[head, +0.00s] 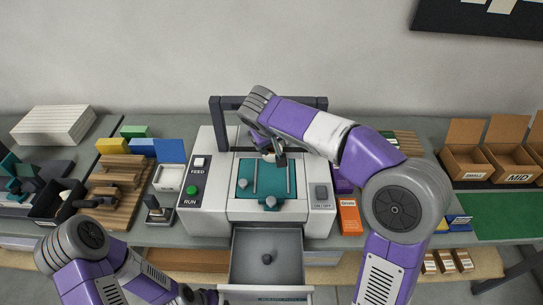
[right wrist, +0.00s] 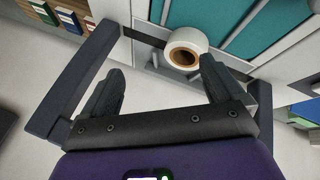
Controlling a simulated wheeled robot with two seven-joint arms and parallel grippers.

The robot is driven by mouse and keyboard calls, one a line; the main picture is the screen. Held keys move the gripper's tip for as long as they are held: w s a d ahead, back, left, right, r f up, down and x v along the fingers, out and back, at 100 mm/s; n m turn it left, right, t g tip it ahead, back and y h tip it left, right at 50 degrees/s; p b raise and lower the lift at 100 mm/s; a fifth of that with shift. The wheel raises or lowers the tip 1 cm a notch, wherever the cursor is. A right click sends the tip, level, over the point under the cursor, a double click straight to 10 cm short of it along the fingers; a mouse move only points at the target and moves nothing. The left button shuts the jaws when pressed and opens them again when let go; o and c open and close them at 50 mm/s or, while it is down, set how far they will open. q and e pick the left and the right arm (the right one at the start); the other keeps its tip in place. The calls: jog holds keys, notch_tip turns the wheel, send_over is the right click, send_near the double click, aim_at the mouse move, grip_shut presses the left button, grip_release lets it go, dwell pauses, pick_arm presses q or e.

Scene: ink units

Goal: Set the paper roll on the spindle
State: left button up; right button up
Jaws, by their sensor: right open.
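The white paper roll (right wrist: 187,45) with a brown core shows in the right wrist view, just beyond my fingertips, near the teal panel of the grey machine (head: 215,212). A dark bar (right wrist: 142,36) shows on both sides of the roll; I cannot tell whether the roll sits around it or in front of it. My right gripper (right wrist: 160,78) is open and empty, its fingers apart and short of the roll. In the head view, the right gripper (head: 272,156) is over the machine's back, below the dark frame. My left gripper (head: 203,296) is at the bottom edge, beside the open drawer; its fingers are unclear.
The open drawer (head: 285,257) juts out from the machine's front with a dark knob inside. Wooden blocks and a black tray (head: 62,200) stand at the left. An orange box (head: 349,217) is right of the machine. Open cardboard boxes (head: 465,163) are at the far right.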

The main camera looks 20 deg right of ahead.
aim_at(272, 151)
jog(key=m+y, duration=0.1)
jog(key=w+a+r+m, duration=0.1)
jog(key=m, duration=0.1)
jog(key=a+m+y+b, duration=0.1)
jog(key=shift+w+r+m+y, duration=0.2)
jog(key=shift+m+y, duration=0.1)
jog(key=shift+m, duration=0.1)
jog(key=shift+f+g, duration=0.2)
jog(key=shift+g, duration=0.1)
jog(key=b+x, duration=0.2)
jog(key=x, duration=0.5)
jog(key=shift+s+f, duration=0.1)
jog(key=shift+s, duration=0.05)
jog(key=c, duration=1.2)
